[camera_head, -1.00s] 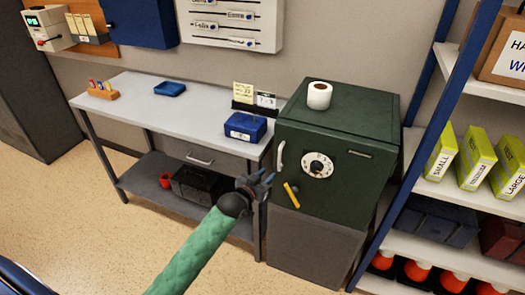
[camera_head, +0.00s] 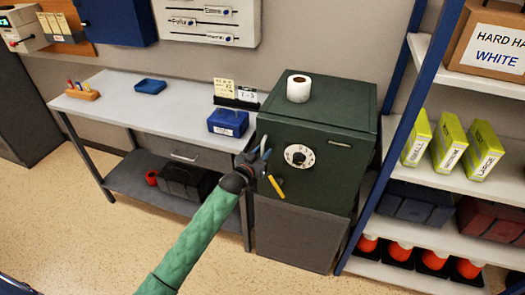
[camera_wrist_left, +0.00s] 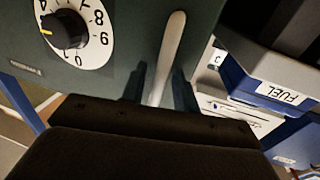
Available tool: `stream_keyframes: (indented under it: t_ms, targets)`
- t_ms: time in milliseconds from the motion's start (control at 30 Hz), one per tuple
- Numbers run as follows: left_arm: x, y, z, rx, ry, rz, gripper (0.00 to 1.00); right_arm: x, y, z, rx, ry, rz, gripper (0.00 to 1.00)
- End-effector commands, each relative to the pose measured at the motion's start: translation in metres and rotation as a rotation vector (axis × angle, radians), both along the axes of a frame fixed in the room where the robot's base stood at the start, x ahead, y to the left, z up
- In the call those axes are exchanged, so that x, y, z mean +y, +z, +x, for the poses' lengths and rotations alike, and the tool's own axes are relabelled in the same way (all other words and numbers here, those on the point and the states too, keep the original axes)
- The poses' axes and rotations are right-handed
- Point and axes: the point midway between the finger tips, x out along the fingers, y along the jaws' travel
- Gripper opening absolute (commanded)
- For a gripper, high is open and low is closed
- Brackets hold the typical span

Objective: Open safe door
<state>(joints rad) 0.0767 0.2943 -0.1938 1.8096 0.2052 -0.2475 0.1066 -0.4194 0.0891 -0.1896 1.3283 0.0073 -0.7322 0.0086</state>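The dark green safe (camera_head: 325,110) stands right of the workbench with its door (camera_head: 320,180) closed. The door carries a white dial (camera_head: 299,156), a yellow lever (camera_head: 276,187) and a pale upright handle (camera_head: 264,146) at its left edge. My left gripper (camera_head: 257,158) is at this handle, partly covering it. In the left wrist view the handle (camera_wrist_left: 168,52) runs between the two dark fingers (camera_wrist_left: 158,85), which stand apart on either side of it. Whether either finger touches it I cannot tell. The dial (camera_wrist_left: 80,30) shows at upper left there. My right gripper is out of view.
A toilet roll (camera_head: 298,88) stands on the safe. The workbench (camera_head: 130,112) on the left carries a blue box (camera_head: 228,122) near the safe. A shelf unit (camera_head: 475,185) stands close on the right. The floor in front is clear.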

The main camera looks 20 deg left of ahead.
Motion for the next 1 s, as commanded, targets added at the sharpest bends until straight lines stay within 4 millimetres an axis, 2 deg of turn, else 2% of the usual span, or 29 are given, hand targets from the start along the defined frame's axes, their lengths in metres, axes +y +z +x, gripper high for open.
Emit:
stream_keyframes:
  t_ms: [300,433,467,767,1000]
  targets:
    - [-0.001,-0.001,0.002,0.001,0.0,0.0,0.28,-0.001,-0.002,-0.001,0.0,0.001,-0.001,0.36]
    - [-0.001,-0.001,0.002,0.001,0.0,0.0,0.02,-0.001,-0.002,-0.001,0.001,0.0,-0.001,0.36]
    - [-0.001,-0.001,0.002,0.001,0.0,0.0,0.0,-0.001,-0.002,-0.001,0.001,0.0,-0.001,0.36]
    - [-0.001,0.0,0.0,0.001,0.003,0.0,0.0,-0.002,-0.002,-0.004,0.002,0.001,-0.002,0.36]
    - [-0.002,-0.001,-0.012,0.003,0.031,-0.002,0.0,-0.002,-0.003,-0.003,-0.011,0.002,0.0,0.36]
